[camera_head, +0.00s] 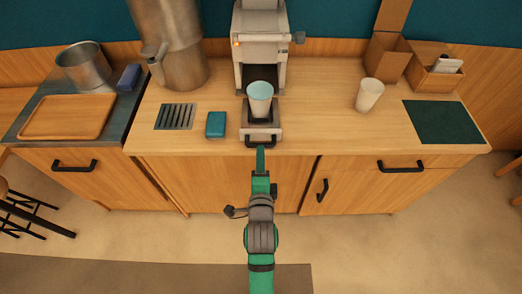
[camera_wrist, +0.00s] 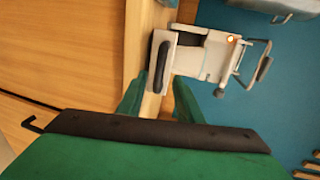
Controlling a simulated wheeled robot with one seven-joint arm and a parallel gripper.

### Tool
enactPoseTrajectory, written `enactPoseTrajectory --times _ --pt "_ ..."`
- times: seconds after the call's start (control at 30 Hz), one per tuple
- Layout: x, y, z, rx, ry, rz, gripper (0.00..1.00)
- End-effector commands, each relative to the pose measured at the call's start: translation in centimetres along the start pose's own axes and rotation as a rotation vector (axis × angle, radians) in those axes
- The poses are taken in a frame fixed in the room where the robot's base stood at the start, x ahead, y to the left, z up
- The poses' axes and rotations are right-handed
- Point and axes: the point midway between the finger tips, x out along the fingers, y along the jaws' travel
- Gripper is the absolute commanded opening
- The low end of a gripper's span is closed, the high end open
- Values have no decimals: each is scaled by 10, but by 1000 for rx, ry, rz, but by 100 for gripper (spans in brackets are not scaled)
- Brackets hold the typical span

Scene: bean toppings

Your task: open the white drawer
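A white machine (camera_head: 262,40) stands on the counter, with a low white drawer (camera_head: 260,131) at its front bearing a black handle (camera_head: 263,144). A pale cup (camera_head: 260,98) stands above the drawer on a dark plate. My gripper (camera_head: 260,152) is just in front of the handle and hides part of it. In the wrist view my gripper (camera_wrist: 160,82) has its two green fingers apart, with nothing held. The black handle (camera_wrist: 158,58) appears in line with the gap between the fingertips. I cannot tell whether they reach around it.
A blue box (camera_head: 216,125) and a dark grille (camera_head: 175,116) lie left of the drawer. A white cup (camera_head: 369,95) and a dark green mat (camera_head: 443,122) are to the right. The counter front (camera_head: 225,170) runs below the machine.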

Motion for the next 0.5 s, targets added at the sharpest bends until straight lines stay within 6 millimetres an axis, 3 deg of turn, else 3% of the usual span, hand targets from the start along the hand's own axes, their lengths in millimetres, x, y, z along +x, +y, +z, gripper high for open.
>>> enactPoseTrajectory --times 0.2,0.5 --pt "-36 0 -3 0 6 1 33" --pt "-57 0 -2 0 5 -1 33"
